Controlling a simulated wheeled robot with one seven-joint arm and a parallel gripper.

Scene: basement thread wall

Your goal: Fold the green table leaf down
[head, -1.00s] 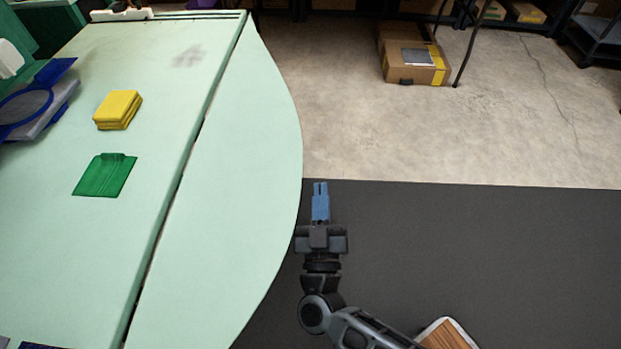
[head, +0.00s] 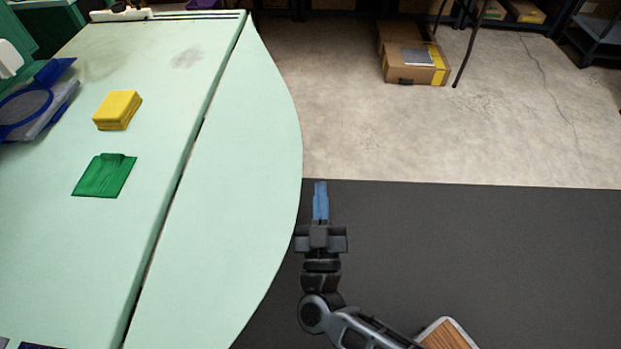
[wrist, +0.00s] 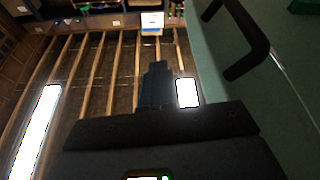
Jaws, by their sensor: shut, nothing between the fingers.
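The pale green table leaf (head: 235,180) is up, level with the table top (head: 60,240). A dark seam runs between them, and the leaf's curved outer edge faces right. My gripper (head: 320,188) is just right of that edge in the head view, apart from it in the picture, with its blue fingers shut and empty. In the wrist view the fingers (wrist: 155,72) look dark blue. A green surface (wrist: 225,85) fills the right side there, with a black handle-like bar (wrist: 240,50) on it. I cannot tell whether anything touches the leaf.
A yellow sponge stack (head: 117,110) and a green cloth (head: 104,176) lie on the table top, left of the seam. Cardboard boxes (head: 415,62) stand on the floor at the back. The dark mat (head: 480,250) right of the leaf is mostly clear.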

